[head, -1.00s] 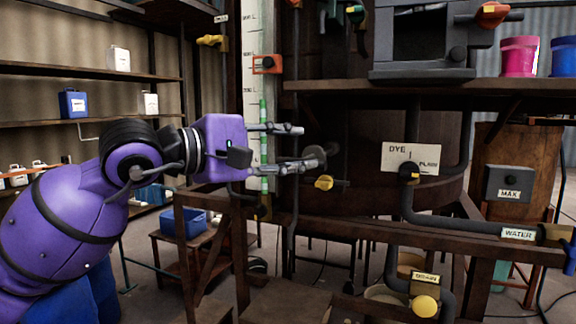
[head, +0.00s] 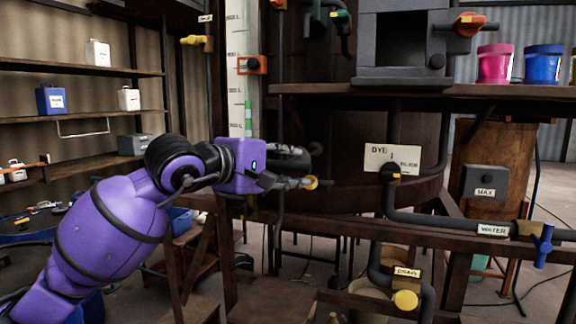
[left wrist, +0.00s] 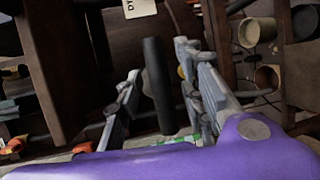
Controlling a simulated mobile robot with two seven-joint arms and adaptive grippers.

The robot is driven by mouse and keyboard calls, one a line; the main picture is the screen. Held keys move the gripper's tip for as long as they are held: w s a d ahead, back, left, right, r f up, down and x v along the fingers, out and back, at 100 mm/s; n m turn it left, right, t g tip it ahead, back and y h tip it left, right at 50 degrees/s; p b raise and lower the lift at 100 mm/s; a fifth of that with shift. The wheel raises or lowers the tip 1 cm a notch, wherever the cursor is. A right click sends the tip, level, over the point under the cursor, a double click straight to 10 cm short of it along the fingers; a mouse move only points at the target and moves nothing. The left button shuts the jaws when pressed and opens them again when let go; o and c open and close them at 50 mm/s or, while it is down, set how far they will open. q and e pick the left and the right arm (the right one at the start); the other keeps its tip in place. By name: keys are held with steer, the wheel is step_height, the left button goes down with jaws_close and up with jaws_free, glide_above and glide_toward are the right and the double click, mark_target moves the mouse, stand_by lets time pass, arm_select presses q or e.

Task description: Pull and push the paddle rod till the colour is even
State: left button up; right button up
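My left gripper (head: 294,167) is open in front of the dark vat (head: 345,190), with its fingers one above the other. In the left wrist view a dark bar (left wrist: 158,85), which looks like the paddle rod's handle, lies between the open fingers (left wrist: 160,105) with a gap on each side. In the head view a grey round end (head: 315,149) shows just beyond the fingertips; the rest of the rod is hidden. The gauge tube (head: 248,118) beside the vat shows green liquid. My right gripper is not in view.
A yellow knob (head: 311,183) sits close to the lower finger. A wooden rail (head: 400,231) crosses below the gripper. Pipes labelled WATER (head: 493,230) and DRAIN (head: 407,272) run at right. A pink bucket (head: 495,64) and a blue bucket (head: 543,64) stand on the upper shelf.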

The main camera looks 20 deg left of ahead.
arm_select(q)
jaws_close()
steer(key=shift+f, duration=0.1)
